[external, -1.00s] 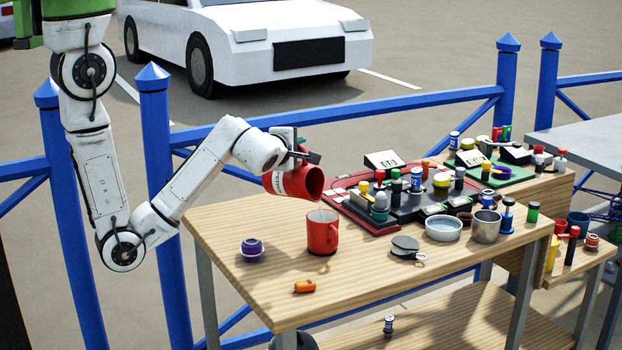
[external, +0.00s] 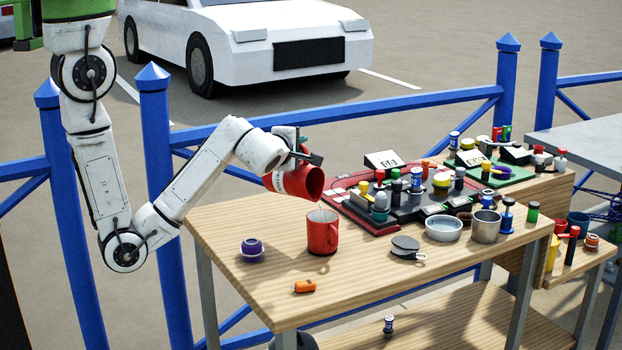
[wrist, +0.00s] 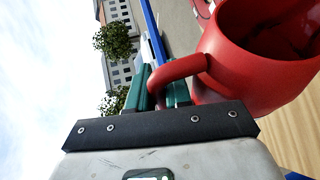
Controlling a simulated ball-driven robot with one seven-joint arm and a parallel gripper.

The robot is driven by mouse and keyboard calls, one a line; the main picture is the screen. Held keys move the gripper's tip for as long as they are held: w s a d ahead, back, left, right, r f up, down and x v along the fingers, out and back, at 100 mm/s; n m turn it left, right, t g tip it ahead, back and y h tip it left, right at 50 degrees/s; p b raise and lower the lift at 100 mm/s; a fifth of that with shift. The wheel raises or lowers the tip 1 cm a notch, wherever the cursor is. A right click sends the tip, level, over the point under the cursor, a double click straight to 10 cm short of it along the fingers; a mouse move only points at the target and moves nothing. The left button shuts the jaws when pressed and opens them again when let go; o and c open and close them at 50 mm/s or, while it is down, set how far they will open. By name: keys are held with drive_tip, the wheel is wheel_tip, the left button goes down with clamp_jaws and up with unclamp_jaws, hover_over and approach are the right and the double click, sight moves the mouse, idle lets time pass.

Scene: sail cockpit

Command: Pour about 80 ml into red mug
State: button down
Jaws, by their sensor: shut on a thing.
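A purple ring-like object (external: 252,250) and an orange piece (external: 305,286) lie near the mug. A crowded red-edged board (external: 345,212) lies behind.

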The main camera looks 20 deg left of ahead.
drive_tip(key=shift+d+r, duration=0.1)
drive_tip(key=shift+r, duration=0.05)
idle(0.4)
drive_tip(key=shift+a, duration=0.2)
drive_tip(key=a+f, duration=0.1)
drive_tip(key=w+a+n, duration=0.1)
drive_tip(key=w+a+f+n+g, duration=0.1)
drive_tip(key=shift+a+f+h, duration=0.3)
drive_tip(key=shift+a+f, duration=0.05)
drive_tip(key=shift+a, duration=0.05)
drive_tip(key=shift+r, duration=0.1)
drive_tip(key=shift+w+a+f+n+g+h+b, duration=0.15)
drive_tip(key=shift+a+f+n+g+h+b, duration=0.15)
drive_tip(key=shift+f+b, duration=0.2)
drive_tip(key=shift+w+a+f+n+g+h+b, duration=0.15)
drive_tip(key=shift+a+f+n+g+h+b, duration=0.1)
drive_tip(key=shift+f+n+b, duration=0.15)
drive_tip(key=shift+f, duration=0.15)
idle(0.7)
